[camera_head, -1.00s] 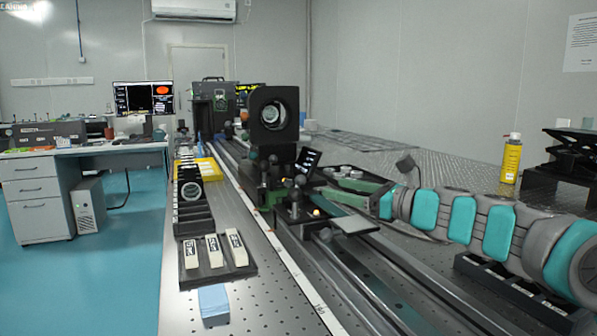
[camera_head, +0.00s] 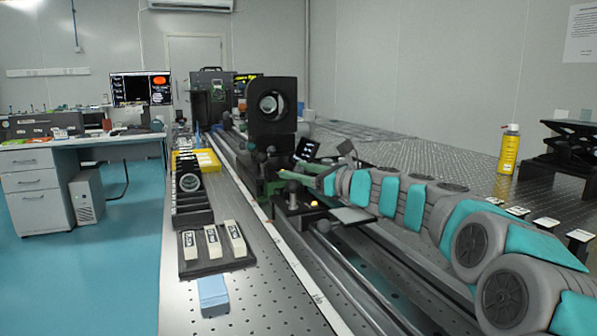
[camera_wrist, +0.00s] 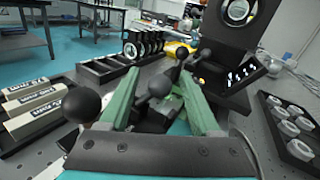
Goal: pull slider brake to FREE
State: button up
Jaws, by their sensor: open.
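My gripper (camera_wrist: 159,78) is open, its two green fingers pointing forward over the rail carriage. A dark ball-topped lever (camera_wrist: 160,84) shows in the gap between the fingers; I cannot tell whether they touch it. A larger black ball knob (camera_wrist: 82,105) is left of the left finger. In the head view my gripper (camera_head: 322,178) is at the right side of the slider carriage, near a black ball knob (camera_head: 293,186). A lower ball knob (camera_head: 324,227) sits by the rail. Which knob is the slider brake, and its FREE mark, cannot be read.
A black upright mount with a round lens (camera_head: 270,105) stands behind the carriage. A small dark screen (camera_head: 306,149) is close to my gripper. The long rail (camera_head: 370,275) runs forward. A tray with white labelled blocks (camera_head: 215,262) and a blue block (camera_head: 212,296) lie left.

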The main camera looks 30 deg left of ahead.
jog(key=shift+c, duration=0.2)
grip_shut()
dwell(0.3)
